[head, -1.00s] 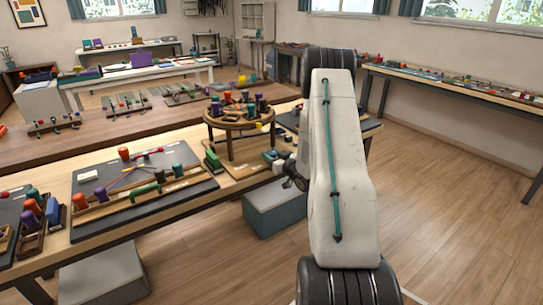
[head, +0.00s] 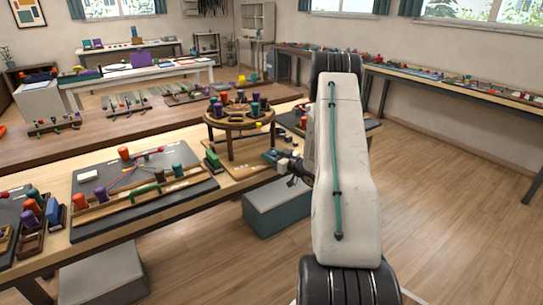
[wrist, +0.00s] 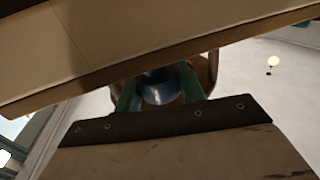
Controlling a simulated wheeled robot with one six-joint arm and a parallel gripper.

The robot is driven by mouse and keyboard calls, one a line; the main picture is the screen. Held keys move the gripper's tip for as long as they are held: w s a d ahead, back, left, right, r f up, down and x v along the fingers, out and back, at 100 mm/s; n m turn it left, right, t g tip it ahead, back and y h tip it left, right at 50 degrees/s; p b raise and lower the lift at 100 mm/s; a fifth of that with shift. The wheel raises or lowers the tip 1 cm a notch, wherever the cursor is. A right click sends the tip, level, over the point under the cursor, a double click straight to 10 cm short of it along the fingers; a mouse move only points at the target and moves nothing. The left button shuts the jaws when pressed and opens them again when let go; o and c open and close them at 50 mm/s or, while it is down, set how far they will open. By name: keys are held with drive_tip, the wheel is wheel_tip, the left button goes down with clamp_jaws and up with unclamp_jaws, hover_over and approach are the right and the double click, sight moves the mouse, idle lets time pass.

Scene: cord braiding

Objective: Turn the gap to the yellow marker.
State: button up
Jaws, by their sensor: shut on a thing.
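The round wooden braiding stand (head: 240,122) stands upright on the long bench, with purple, orange and green bobbins around its top. A small yellow spot, which looks like the yellow marker (head: 258,125), shows at the front right of its rim. I cannot make out the gap clearly. My gripper (head: 272,156) is low at the right of the stand, partly hidden by my arm. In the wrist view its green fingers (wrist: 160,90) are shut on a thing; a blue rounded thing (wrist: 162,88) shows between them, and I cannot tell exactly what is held.
A green block (head: 214,160) sits beside the stand's base. A grey-teal box (head: 283,207) is on the floor below. Open floor lies at right.

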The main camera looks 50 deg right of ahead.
drive_tip(key=n+g+y, duration=0.1)
drive_tip(key=n+y, duration=0.1)
drive_tip(key=y, duration=0.2)
drive_tip(key=n+g+y, duration=0.1)
drive_tip(key=n+y, duration=0.2)
drive_tip(key=y, duration=0.1)
drive_tip(key=shift+n, duration=0.3)
drive_tip(key=shift+g+y, duration=0.4)
drive_tip(key=shift+y, duration=0.1)
drive_tip(key=o, duration=1)
drive_tip(key=shift+c, duration=0.2)
drive_tip(key=v, duration=0.7)
drive_tip(key=shift+s, duration=0.4)
drive_tip(key=shift+d, duration=0.15)
